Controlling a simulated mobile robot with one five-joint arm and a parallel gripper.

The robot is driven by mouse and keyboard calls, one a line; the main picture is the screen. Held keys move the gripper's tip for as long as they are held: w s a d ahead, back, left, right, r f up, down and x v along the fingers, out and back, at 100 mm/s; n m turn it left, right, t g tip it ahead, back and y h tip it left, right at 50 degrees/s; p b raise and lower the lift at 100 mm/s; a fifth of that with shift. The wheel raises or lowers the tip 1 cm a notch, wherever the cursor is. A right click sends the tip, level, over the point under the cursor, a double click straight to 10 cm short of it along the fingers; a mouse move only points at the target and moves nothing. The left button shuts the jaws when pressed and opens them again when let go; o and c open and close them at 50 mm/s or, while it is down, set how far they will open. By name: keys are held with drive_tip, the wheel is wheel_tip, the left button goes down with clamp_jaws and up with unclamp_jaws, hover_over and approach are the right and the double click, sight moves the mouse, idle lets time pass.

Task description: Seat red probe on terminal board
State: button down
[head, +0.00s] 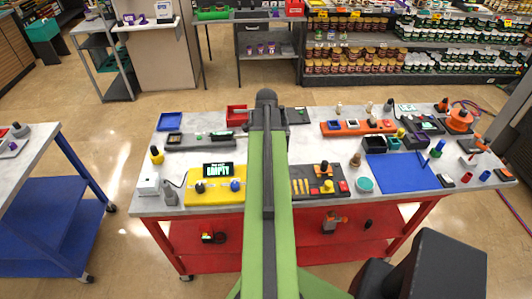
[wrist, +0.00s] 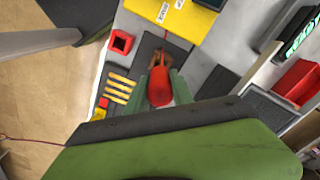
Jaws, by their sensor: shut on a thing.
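My gripper (wrist: 162,86) is shut on the red probe (wrist: 160,93), whose rounded red body shows between the two green fingers in the wrist view. Brownish parts lie just beyond the probe, and a thin red line runs on from them toward a yellow block. A dark board with yellow strips (wrist: 119,86), which looks like the terminal board, lies under and left of the probe. It also shows in the head view (head: 308,199), right of my arm. I cannot tell whether the probe touches it. My arm hides the gripper and probe in the head view.
A red square holder (wrist: 121,42) stands left of the probe, and a red open box (wrist: 298,82) stands at right. A yellow panel with a lit display (head: 218,170) is left of my arm. A blue mat (head: 400,176) with bare space lies at the table's right.

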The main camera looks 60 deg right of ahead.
drive_tip(key=shift+f, duration=0.35)
idle(0.3)
drive_tip(key=shift+f+b, duration=1.1)
drive_tip(key=shift+b, duration=0.25)
drive_tip(key=shift+f, duration=0.25)
drive_tip(key=shift+f+b, duration=0.5)
drive_tip(key=shift+b, duration=0.2)
drive_tip(key=shift+f+b, duration=0.3)
drive_tip(key=shift+b, duration=0.05)
drive_tip(key=shift+f, duration=0.25)
drive_tip(key=c, duration=1)
unclamp_jaws()
drive_tip(key=shift+c, duration=0.2)
